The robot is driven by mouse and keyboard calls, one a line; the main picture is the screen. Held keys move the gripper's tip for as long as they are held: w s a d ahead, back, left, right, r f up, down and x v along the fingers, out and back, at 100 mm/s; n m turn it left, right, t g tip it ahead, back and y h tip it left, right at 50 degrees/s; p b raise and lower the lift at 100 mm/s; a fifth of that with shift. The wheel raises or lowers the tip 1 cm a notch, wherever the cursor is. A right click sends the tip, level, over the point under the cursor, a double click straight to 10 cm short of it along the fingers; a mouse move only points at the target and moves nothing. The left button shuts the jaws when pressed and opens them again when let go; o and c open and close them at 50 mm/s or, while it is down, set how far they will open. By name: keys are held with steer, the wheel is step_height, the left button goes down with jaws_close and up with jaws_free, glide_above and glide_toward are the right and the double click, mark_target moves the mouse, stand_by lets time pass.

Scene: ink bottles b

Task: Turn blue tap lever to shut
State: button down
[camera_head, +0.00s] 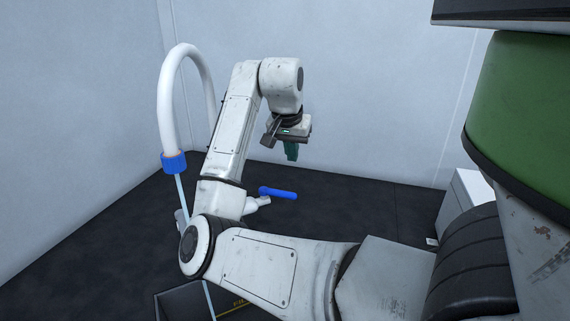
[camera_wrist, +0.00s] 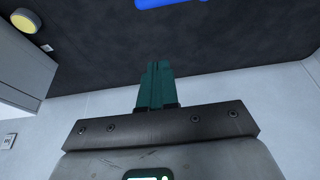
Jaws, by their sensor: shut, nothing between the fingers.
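The blue tap lever (camera_head: 278,192) points to the right from a white tap body (camera_head: 255,204) in the head view, above the dark floor. Part of the lever also shows at the top edge of the wrist view (camera_wrist: 170,3). My gripper (camera_head: 291,153) hangs above and slightly right of the lever, apart from it, with teal fingers pointing down. In the wrist view the fingers (camera_wrist: 156,70) are together with nothing between them. My arm hides part of the tap.
A white curved spout (camera_head: 184,60) with a blue collar (camera_head: 174,163) rises left of my arm, and a pale stream runs below it. A white cabinet (camera_head: 468,192) stands at the right. Pale walls close in the back. The dark surface right of the lever is clear.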

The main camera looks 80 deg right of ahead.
mark_target(278, 193)
step_height(278, 193, down, 9)
steer(key=p, duration=0.1)
steer(key=shift+a+p, duration=0.4)
steer(key=shift+a, duration=0.05)
steer(key=shift+r, duration=0.1)
